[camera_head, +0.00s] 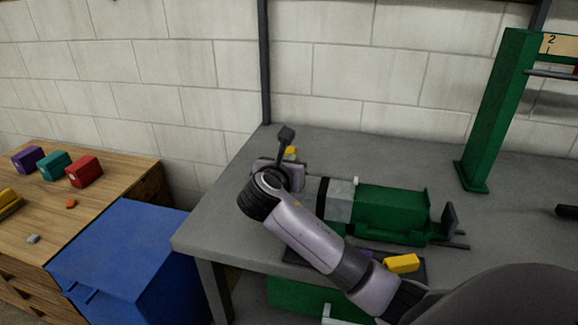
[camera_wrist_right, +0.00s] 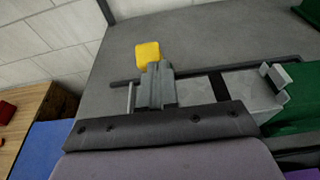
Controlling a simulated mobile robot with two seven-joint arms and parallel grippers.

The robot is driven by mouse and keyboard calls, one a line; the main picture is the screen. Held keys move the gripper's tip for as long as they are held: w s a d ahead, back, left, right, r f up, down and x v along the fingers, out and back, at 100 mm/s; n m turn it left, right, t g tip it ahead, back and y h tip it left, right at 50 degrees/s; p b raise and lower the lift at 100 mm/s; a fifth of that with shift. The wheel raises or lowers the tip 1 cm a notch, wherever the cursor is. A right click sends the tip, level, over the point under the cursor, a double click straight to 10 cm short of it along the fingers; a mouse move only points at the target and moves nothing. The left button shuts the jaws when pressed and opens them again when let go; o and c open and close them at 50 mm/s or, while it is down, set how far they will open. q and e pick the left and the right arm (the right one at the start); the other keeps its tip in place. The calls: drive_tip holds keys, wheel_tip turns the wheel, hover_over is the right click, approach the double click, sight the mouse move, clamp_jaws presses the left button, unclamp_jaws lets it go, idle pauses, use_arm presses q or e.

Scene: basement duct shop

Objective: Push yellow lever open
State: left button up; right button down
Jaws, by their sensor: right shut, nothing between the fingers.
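The yellow lever's end (camera_wrist_right: 147,54) shows as a block just beyond my right fingertips in the right wrist view. In the head view only a small bit of yellow (camera_head: 291,151) shows behind my right wrist. My right gripper (camera_wrist_right: 156,66) is shut and empty, its fingertips overlapping the lower edge of the yellow block. I cannot tell whether they touch it. In the head view my forearm and wrist hide the fingers and most of the lever. My left gripper is not in view.
A green machine (camera_head: 390,207) lies on the grey bench (camera_head: 225,210). A second yellow piece (camera_head: 402,263) is at its front. A green post (camera_head: 495,110) stands at back right. Left are a blue box (camera_head: 125,240) and a wooden bench with red (camera_head: 84,171), teal and purple blocks.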

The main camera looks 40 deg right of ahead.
sight(297, 153)
drive_tip(key=shift+w+d+r+g+y, duration=0.45)
drive_tip(key=shift+d+r, duration=0.1)
drive_tip(key=shift+r, duration=0.15)
drive_tip(key=shift+y, duration=0.25)
drive_tip(key=w+d+r, duration=0.1)
drive_tip(key=w+d, duration=0.1)
drive_tip(key=w+d+r, duration=0.1)
drive_tip(key=d+r, duration=0.1)
drive_tip(key=shift+w+d+r, duration=0.15)
drive_tip(key=shift+w+d, duration=0.1)
drive_tip(key=shift+w, duration=0.15)
drive_tip(key=w+d+g+y, duration=0.1)
drive_tip(key=w+d, duration=0.4)
drive_tip(key=d, duration=0.1)
drive_tip(key=shift+r+y, duration=0.25)
drive_tip(key=shift+y, duration=0.05)
drive_tip(key=shift+g, duration=0.35)
